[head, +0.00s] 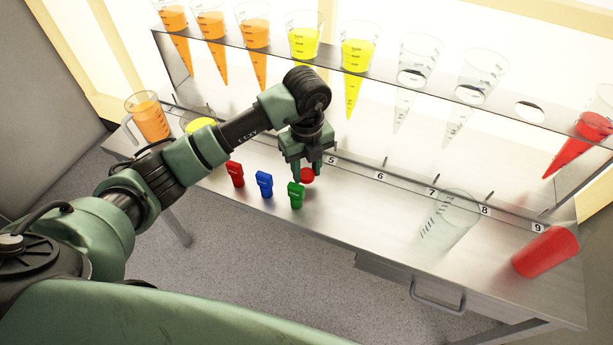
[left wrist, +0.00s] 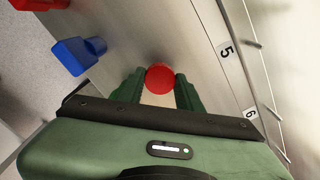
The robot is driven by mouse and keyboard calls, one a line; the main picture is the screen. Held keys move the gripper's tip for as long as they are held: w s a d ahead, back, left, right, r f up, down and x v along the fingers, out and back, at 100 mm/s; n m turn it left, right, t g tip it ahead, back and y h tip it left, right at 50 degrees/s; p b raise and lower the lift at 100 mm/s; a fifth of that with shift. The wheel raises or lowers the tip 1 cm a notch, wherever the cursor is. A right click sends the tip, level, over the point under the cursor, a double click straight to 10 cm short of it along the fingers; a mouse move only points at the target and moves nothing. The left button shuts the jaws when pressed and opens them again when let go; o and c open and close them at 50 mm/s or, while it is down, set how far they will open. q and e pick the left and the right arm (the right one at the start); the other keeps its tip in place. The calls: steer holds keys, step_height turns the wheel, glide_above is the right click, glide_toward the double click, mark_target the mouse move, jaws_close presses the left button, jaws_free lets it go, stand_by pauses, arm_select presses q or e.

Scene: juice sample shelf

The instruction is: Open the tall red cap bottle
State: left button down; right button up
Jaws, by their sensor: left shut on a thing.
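A round red cap (head: 307,175) shows at the tips of my left gripper (head: 307,171), above the steel counter near the number 5 label. The left wrist view shows the red cap (left wrist: 160,78) from above, between the two green fingers (left wrist: 160,88). My left gripper is shut on the red cap. A pale patch shows below the cap between the fingers; I cannot tell whether it is the bottle's body or the counter. The rest of the bottle is hidden. My right gripper is not in view.
Small red (head: 235,174), blue (head: 264,184) and green (head: 296,195) pieces stand close by at the counter's front. A clear beaker (head: 450,222) and red cup (head: 546,250) stand right. An orange jug (head: 150,118) stands left. A shelf (head: 380,76) holds cones behind.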

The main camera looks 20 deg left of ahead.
mark_target(307, 174)
arm_select(q)
step_height(307, 174, down, 3)
steer(key=shift+f, duration=0.1)
steer(key=shift+f, duration=0.2)
steer(key=c, duration=0.9)
jaws_free()
steer(key=shift+r, duration=0.1)
steer(key=shift+c, duration=0.2)
